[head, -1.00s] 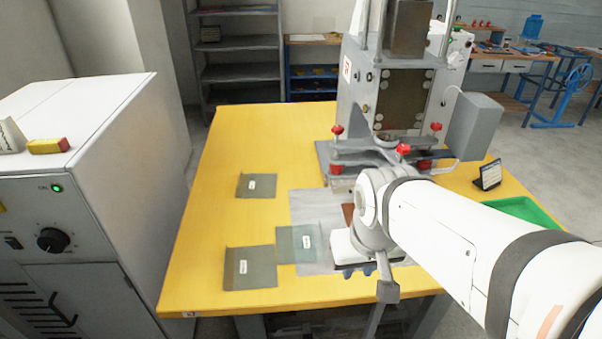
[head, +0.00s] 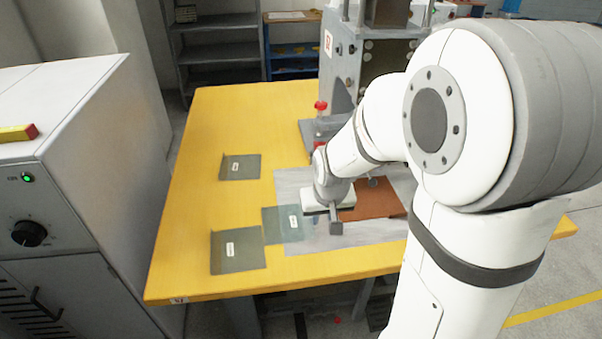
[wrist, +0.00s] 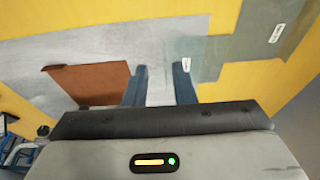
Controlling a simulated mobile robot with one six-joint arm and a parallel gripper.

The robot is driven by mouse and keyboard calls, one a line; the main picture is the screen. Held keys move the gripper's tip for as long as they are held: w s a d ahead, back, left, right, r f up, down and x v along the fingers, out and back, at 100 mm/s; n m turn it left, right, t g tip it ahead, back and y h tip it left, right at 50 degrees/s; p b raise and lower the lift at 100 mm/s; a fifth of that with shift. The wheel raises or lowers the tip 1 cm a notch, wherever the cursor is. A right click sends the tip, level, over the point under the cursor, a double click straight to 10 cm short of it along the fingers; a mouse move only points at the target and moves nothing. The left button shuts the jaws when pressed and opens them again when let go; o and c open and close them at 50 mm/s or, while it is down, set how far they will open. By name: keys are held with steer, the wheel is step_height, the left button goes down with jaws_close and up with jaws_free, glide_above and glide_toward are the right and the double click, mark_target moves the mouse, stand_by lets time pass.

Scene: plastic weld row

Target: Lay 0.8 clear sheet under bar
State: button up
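Three thin labelled sheets show in the head view: a bluish see-through one (head: 281,227) partly on the grey mat (head: 310,241), and two grey-green ones, at the back left (head: 239,167) and front left (head: 237,254). Their labels are too small to read. My gripper (wrist: 162,68) is open and empty, above the mat between the bluish sheet (wrist: 208,50) and a brown sheet (wrist: 92,84). The right finger is close to the bluish sheet's edge; touching cannot be told. The press (head: 341,62) stands behind; my arm hides its lower part and bar.
The yellow table (head: 200,200) is clear at its left and back left. A red knob (head: 320,107) stands up at the press's left side. A white cabinet (head: 60,130) stands left of the table. Shelves (head: 218,50) stand behind.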

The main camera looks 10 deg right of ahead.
glide_toward(314, 232)
steer(key=shift+b+x, duration=3)
steer(key=shift+x, duration=1.25)
steer(key=shift+s, duration=0.15)
steer(key=shift+c, duration=0.4)
jaws_close()
steer(key=shift+r, duration=0.3)
steer(key=shift+r+p, duration=0.35)
